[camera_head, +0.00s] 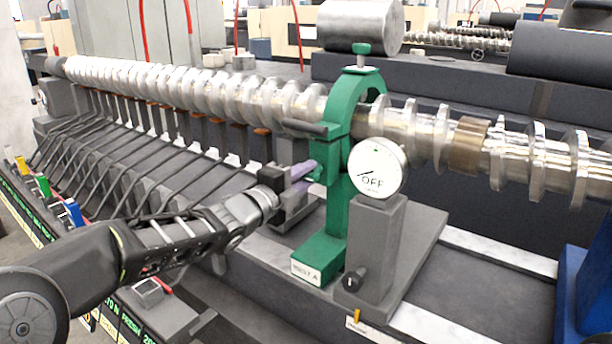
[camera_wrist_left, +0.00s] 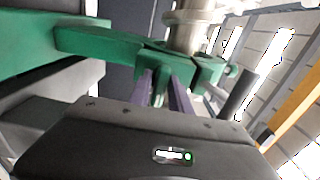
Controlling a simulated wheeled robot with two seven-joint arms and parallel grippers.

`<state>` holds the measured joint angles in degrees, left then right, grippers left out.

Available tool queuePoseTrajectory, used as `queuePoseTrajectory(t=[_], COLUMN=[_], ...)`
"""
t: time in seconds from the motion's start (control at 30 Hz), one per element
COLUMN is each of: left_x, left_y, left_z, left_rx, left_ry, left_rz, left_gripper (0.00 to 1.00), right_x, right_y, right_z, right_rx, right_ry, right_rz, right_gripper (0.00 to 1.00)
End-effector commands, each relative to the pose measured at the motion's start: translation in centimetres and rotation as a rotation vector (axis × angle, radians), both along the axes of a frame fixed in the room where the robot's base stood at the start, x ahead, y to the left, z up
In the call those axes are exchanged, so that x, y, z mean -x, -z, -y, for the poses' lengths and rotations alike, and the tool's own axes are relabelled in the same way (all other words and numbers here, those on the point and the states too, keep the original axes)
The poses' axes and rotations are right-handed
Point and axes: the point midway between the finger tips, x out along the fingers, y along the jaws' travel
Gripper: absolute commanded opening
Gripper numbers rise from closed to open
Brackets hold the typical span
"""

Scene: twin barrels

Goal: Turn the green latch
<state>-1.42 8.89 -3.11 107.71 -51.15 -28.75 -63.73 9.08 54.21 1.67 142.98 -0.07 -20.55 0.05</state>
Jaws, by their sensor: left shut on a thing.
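A green bracket (camera_head: 338,200) stands upright and rings the long metal screw shaft (camera_head: 400,125). A small green latch (camera_head: 314,174) sits on its left side; it also shows in the left wrist view (camera_wrist_left: 159,92) between two purple fingers. My left gripper (camera_head: 303,172) reaches in from the left and is shut on the latch; in the left wrist view its fingertips (camera_wrist_left: 163,88) lie on either side of it. The gripper partly hides the latch. My right gripper is in neither view.
A round white dial marked OFF (camera_head: 376,167) stands on a grey post (camera_head: 373,240) just right of the bracket. A row of dark rods (camera_head: 150,155) lies left of it. A blue block (camera_head: 585,285) stands at the right edge. Dark machine blocks fill the back.

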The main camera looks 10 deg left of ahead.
Motion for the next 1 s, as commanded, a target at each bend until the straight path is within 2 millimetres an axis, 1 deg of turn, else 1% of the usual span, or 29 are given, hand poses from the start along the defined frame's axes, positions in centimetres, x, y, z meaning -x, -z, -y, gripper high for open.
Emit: queuePoseTrajectory(t=[0.33, 0.57, 0.77, 1.0], left_x=[0.01, 0.01, 0.01, 0.0], left_y=[0.09, 0.11, 0.1, 0.1], left_z=[0.0, -0.01, 0.03, -0.03], left_rx=[0.009, 0.067, 0.176, 0.365], left_ry=[0.0, 0.0, 0.0, -0.001], left_rz=[-0.006, -0.029, -0.072, -0.148], left_gripper=[0.0, 0.0, 0.0, 0.0], right_x=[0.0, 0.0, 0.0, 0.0], right_y=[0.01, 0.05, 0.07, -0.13], right_z=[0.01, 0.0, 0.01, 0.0], right_rx=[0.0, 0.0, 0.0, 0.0], right_ry=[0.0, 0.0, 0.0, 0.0], right_rz=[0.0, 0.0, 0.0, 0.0], right_gripper=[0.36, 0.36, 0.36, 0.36])
